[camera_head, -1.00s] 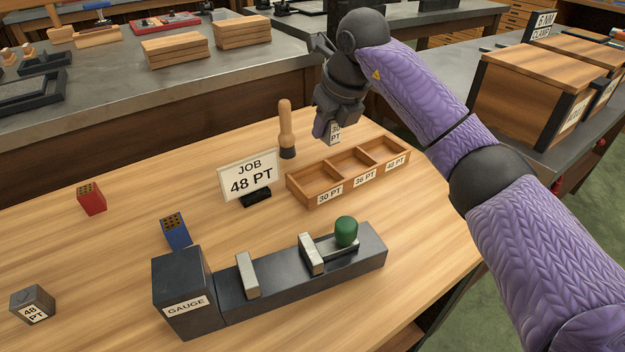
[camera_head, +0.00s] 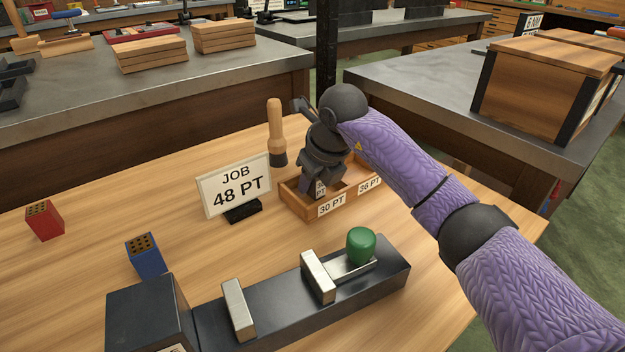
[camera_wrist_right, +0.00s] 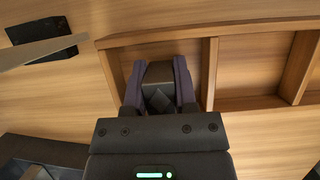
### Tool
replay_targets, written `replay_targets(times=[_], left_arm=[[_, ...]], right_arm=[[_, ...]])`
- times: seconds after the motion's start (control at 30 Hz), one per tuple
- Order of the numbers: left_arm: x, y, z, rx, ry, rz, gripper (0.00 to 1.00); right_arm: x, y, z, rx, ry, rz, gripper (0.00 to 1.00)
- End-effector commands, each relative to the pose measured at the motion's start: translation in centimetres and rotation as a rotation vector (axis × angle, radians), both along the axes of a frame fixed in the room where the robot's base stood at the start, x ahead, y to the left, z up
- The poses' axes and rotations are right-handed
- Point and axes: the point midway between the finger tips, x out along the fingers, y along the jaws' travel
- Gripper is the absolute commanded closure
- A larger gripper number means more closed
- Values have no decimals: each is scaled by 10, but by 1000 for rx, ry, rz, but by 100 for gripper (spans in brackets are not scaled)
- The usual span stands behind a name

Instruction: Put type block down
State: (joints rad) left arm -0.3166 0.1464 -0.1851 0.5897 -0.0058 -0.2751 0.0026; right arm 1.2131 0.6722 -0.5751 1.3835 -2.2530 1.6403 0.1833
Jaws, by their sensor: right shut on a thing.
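The block also shows between the fingers in the right wrist view (camera_wrist_right: 158,76). The gripper points down at the left compartment of the wooden tray (camera_head: 291,200), the one with the 30 PT label (camera_head: 331,206). In the right wrist view, the block lies within that compartment's outline, left of the first divider (camera_wrist_right: 209,75). I cannot tell whether it touches the floor. My left gripper is not in view.
A JOB 48 PT sign (camera_head: 234,187) stands left of the tray, and a wooden-handled tool (camera_head: 275,130) stands behind it. A gauge with a green knob (camera_head: 361,245) is in front. Blue (camera_head: 146,255) and red (camera_head: 44,220) holed blocks stand at left.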

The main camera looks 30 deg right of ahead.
Motion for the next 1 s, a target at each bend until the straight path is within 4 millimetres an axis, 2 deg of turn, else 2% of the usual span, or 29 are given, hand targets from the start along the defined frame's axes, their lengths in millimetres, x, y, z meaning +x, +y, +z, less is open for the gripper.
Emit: replay_targets(times=[0.03, 0.07, 0.2, 0.5, 0.57, 0.8, 0.9, 1.0], left_arm=[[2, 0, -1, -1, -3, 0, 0], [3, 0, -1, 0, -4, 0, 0], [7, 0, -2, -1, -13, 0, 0], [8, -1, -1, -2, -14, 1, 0], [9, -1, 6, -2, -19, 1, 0], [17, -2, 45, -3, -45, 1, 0], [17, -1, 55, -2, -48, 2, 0], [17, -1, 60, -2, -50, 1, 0]], right_arm=[[0, 0, -1, 0, 0, 0, 100], [0, 0, -1, 0, 0, 0, 59], [0, 0, -1, 0, 0, 0, 30], [0, 0, 2, 0, 0, 0, 30], [-3, -1, 14, 0, -3, 0, 30], [-29, -5, 81, -3, -7, -1, 30], [-37, -6, 100, -2, -6, 0, 30], [-43, -6, 111, 0, -4, 0, 30]])
